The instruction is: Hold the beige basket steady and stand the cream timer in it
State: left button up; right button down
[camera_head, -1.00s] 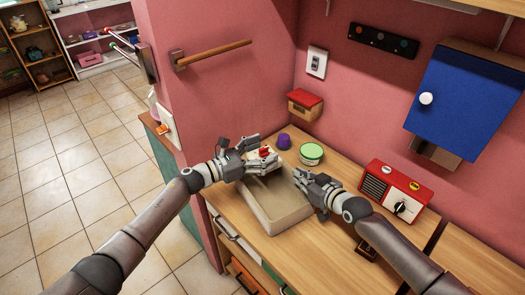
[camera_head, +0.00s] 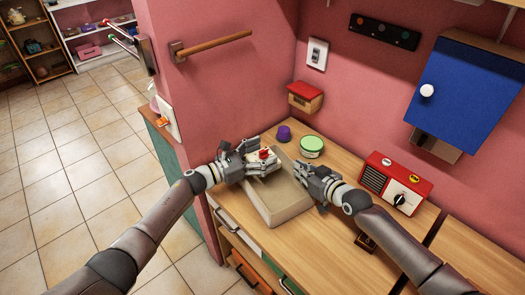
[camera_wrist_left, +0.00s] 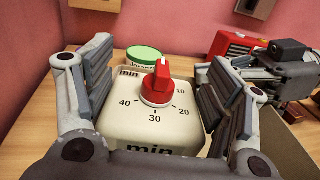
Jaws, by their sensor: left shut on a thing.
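The cream timer (camera_wrist_left: 155,122) has a red knob and dial numbers on its upward face. My left gripper (camera_head: 262,166) is shut on it; in the left wrist view the fingers flank it on both sides. The beige basket (camera_head: 282,216) stands on the wooden counter. In the head view the timer appears over the basket's far left part; its underside is hidden, so I cannot tell whether it touches the floor. My right gripper (camera_head: 314,184) is at the basket's right wall; its fingertips are too small and overlapped to tell its grip.
Behind the basket stand a purple cup (camera_head: 284,133) and a green-lidded tub (camera_head: 312,147). A red radio-like box (camera_head: 396,184) stands to the right. A red-topped wooden box (camera_head: 305,97) and a blue cabinet (camera_head: 466,100) are on the wall.

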pick_arm(q)
jog(key=shift+f, duration=0.5)
jog(key=o, duration=1.2)
jog(key=shift+o, duration=0.2)
jog(key=v, duration=1.2)
jog(key=shift+r, duration=0.1)
pick_arm(e)
jog(key=c, duration=1.6)
grip_release()
jog(key=shift+o, duration=0.2)
